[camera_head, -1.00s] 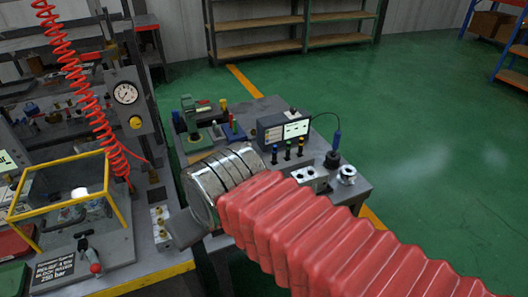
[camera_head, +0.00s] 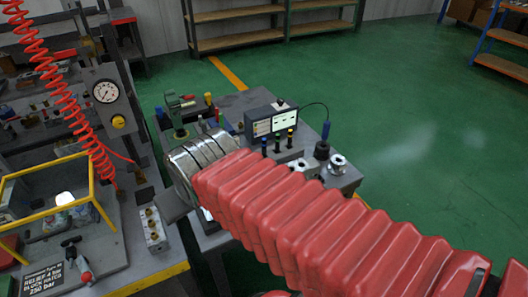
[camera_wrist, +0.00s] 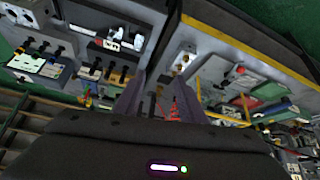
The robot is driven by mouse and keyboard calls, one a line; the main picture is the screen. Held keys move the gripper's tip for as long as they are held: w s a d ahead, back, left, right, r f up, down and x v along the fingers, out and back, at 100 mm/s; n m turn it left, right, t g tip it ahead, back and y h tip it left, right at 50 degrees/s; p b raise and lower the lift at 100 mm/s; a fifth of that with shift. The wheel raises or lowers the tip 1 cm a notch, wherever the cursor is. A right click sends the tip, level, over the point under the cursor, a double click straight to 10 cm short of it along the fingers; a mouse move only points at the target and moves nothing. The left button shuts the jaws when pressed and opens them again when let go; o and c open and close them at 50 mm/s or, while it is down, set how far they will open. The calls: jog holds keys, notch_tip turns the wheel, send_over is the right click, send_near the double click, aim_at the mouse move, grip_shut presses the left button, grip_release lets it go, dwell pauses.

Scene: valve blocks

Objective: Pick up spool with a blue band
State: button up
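Several small dark spools stand upright in a row on the grey bench in front of the tester in the head view. The left one (camera_head: 264,145) seems to have a blue band, but it is too small to be sure. The right one (camera_head: 290,135) has a yellow band. My gripper (camera_wrist: 157,88) shows in the wrist view with its two dark fingers apart and nothing held between them. In the head view my red-sleeved arm and silver wrist hide most of it. Small dark upright parts show to the upper left of the fingers in the wrist view, too small to identify.
A tester (camera_head: 271,119) with a lit screen stands behind the spools. A blue probe (camera_head: 326,131), a black cup (camera_head: 321,150) and a metal fitting (camera_head: 338,164) stand to the right. A yellow-framed box (camera_head: 50,200) and a gauge (camera_head: 105,91) are at left. Green floor is open at right.

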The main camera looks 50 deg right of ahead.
jog(key=w+d+f+m+t+h, duration=0.1)
jog(key=w+d+f+m+h, duration=0.1)
jog(key=w+d, duration=0.5)
jog(key=m+t+h, duration=0.3)
jog(key=t+h, duration=0.1)
send_near(264, 143)
jog(key=shift+w+d+f, duration=0.15)
jog(key=shift+w+f, duration=0.15)
jog(key=shift+w, duration=0.05)
jog(key=shift+w, duration=0.1)
jog(key=x, duration=0.8)
jog(key=shift+w+d, duration=0.15)
jog(key=shift+w, duration=0.05)
